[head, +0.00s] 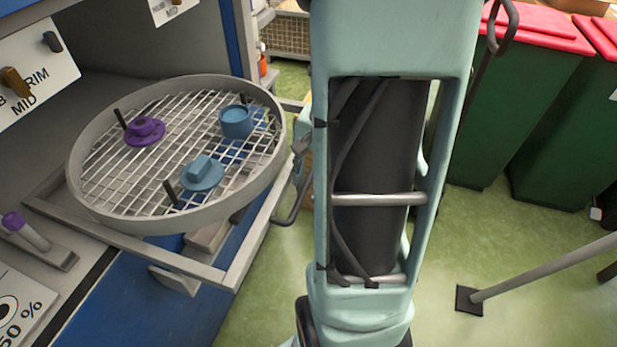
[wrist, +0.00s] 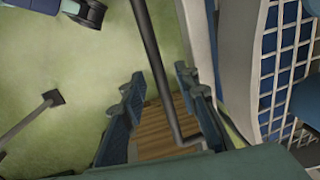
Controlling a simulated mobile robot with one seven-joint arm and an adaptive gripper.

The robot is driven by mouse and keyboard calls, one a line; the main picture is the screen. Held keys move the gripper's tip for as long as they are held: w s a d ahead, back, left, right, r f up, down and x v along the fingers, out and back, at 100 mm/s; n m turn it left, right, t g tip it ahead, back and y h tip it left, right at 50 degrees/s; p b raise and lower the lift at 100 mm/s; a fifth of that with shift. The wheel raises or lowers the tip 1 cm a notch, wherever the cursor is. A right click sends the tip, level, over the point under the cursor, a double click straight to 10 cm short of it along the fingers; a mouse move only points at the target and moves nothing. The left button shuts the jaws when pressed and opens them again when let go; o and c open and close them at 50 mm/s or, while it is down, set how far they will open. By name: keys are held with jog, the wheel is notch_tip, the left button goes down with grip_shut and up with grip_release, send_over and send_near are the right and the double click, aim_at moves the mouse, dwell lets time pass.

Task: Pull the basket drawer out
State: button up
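The basket drawer is a round grey-rimmed basket (head: 262,180) with a wire mesh floor, set in a light grey frame (head: 245,262) that reaches out past the cabinet's blue front. A dark bar handle (head: 290,212) is at the frame's right side, partly hidden by my arm. In the wrist view the handle bar (wrist: 152,50) runs down between the fingers of my gripper (wrist: 160,76). The fingers are spread apart, with the bar nearer the right finger; contact cannot be told. The mesh (wrist: 275,75) shows at the right there. A purple piece (head: 145,130), a blue cup (head: 236,121) and a blue knobbed piece (head: 202,173) lie in the basket.
Green bins (head: 515,100) with red lids stand at the right. A grey post with a dark foot (head: 469,299) stands on the green floor. A purple-topped tube (head: 25,232) lies on the cabinet ledge. Floor right of the drawer is mostly clear.

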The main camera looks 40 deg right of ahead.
notch_tip(320, 180, up, 12)
jog(key=s+d, duration=0.1)
jog(key=s, duration=0.1)
jog(key=shift+d+f, duration=0.2)
jog(key=shift+f, duration=0.05)
jog(key=shift+w, duration=0.1)
